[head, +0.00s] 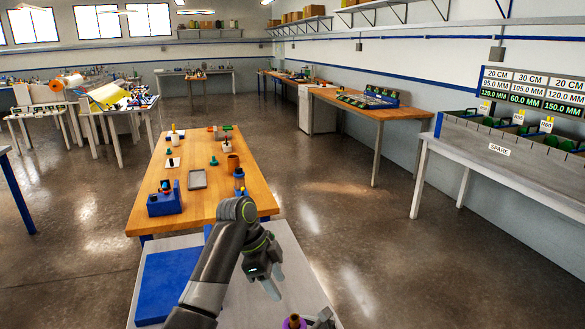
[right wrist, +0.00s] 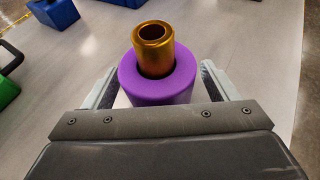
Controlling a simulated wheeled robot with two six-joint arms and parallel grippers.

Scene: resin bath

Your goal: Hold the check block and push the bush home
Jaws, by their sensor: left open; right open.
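The check block (right wrist: 157,90) is a purple round block standing on the pale grey table in the right wrist view. The bush (right wrist: 153,48) is a bronze, hollow cylinder. It sits in the block's bore and sticks up well above its top face. Both also show at the bottom edge of the head view, the block (head: 289,324) and the bush (head: 295,319), partly cut off. My right gripper (right wrist: 156,72) is open, with one finger on each side of the block. My left gripper (head: 271,286) is open and empty, above the table, behind the block.
A blue panel (head: 165,283) lies on the left of the grey table (head: 296,268). In the right wrist view, a blue block (right wrist: 52,12) and a green block (right wrist: 7,90) stand at the left. A wooden bench (head: 222,208) with small parts stands beyond.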

